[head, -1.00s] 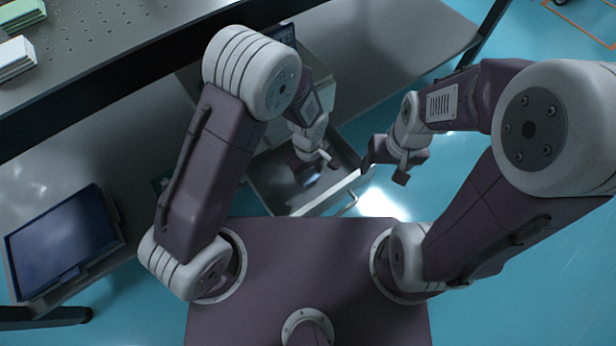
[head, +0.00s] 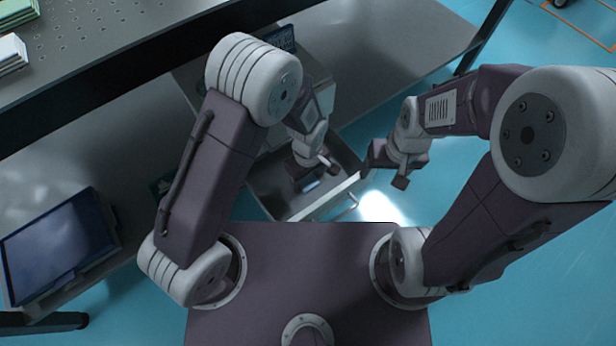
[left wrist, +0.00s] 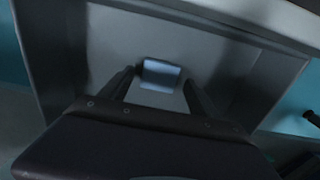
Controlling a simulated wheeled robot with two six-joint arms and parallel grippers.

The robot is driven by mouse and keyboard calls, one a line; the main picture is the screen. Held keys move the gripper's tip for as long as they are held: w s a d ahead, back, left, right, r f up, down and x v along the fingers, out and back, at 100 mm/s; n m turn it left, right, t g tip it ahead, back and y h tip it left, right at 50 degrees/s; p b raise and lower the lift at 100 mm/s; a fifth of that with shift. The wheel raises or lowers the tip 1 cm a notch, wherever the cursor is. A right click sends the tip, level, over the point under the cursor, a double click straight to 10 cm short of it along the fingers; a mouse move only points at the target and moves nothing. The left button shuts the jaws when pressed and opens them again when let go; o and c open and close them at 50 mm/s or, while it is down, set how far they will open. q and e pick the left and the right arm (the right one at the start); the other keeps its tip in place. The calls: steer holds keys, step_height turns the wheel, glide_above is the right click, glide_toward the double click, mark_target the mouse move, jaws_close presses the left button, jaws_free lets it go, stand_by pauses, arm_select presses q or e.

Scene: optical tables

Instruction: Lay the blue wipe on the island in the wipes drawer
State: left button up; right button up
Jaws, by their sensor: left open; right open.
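The drawer (head: 268,199) is pulled open below the bench; its grey floor and walls fill much of the left wrist view (left wrist: 110,40). The small blue wipe (head: 311,185) lies inside it, close to the fingers of my left gripper (head: 309,178). In the left wrist view the wipe (left wrist: 161,72) shows between the tips of my left gripper (left wrist: 159,80), which is open with a gap on both sides of the wipe. I cannot tell how high the fingertips are above the drawer floor. My right gripper (head: 386,174) is open and empty, outside the drawer on the right.
A dark monitor (head: 58,245) stands at the left. A perforated optical table (head: 110,40) with stacked wipes (head: 11,53) is at the upper left. A drawer handle (head: 345,207) sticks out at the drawer's front. Blue floor is free at the right.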

mark_target(308, 182)
arm_select(q)
step_height(308, 182, up, 11)
steer(key=p, duration=0.6)
steer(key=shift+r, duration=0.15)
